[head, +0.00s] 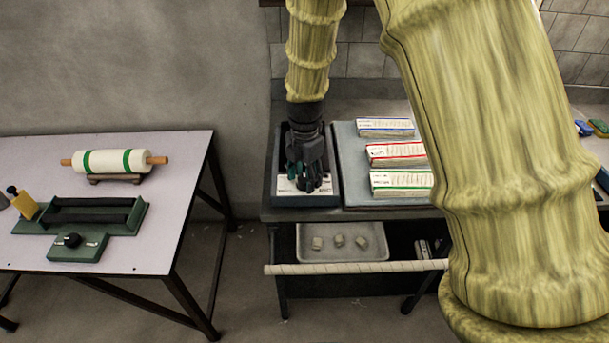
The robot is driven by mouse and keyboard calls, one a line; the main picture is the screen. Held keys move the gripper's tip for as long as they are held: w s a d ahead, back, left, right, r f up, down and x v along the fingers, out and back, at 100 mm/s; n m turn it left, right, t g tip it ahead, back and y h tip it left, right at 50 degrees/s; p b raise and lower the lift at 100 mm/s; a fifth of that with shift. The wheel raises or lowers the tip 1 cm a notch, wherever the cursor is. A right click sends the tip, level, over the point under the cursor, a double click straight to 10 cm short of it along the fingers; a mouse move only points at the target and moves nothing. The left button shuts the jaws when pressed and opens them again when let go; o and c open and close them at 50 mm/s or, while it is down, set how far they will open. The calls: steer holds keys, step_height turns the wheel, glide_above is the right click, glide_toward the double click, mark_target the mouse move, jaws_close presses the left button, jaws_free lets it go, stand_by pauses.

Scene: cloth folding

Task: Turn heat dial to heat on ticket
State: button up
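A black heat dial (71,240) sits on a small green panel (93,248) at the front of a green device on the left table. Pale marks flank the dial; its setting is too small to read. My gripper (308,184) is far to the right of it, pointing down over a dark tray (334,182) on the right bench. A white item (286,188) with dark marks lies in that tray, partly hidden by the fingers. I cannot tell if the fingers touch it. No ticket can be made out with certainty, and no heat setting is readable.
The left table (190,172) also holds a white roller (112,161) with green bands and a yellow block (22,203). White bundles with blue, red and green stripes lie on a grey board (350,165). A metal tray (342,254) sits below. My arm hides the right side.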

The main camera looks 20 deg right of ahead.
steer(key=c, duration=0.8)
steer(key=shift+o, duration=0.2)
